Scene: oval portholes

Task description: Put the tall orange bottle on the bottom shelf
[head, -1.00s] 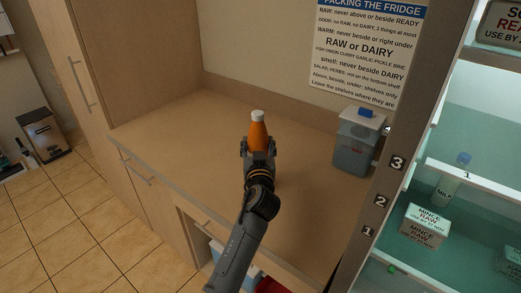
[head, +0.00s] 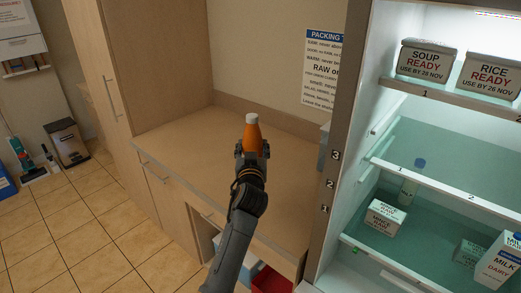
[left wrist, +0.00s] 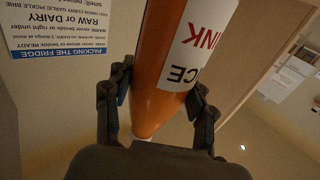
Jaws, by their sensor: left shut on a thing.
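The tall orange bottle (head: 251,134) with a white cap is upright in my left gripper (head: 252,152), above the wooden counter (head: 185,135). The left wrist view shows the bottle (left wrist: 172,70) between both fingers of my left gripper (left wrist: 160,100), with part of a white label. The open fridge stands at the right with stacked shelves. The middle shelf (head: 440,182) looks bare. My right gripper is not in view.
The upper shelf (head: 450,97) holds a soup box (head: 426,61) and a rice box (head: 490,75). The fridge's side edge (head: 336,150), numbered 1 to 3, stands between counter and shelves. A notice (head: 324,65) hangs on the wall. The tiled floor at left is mostly clear.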

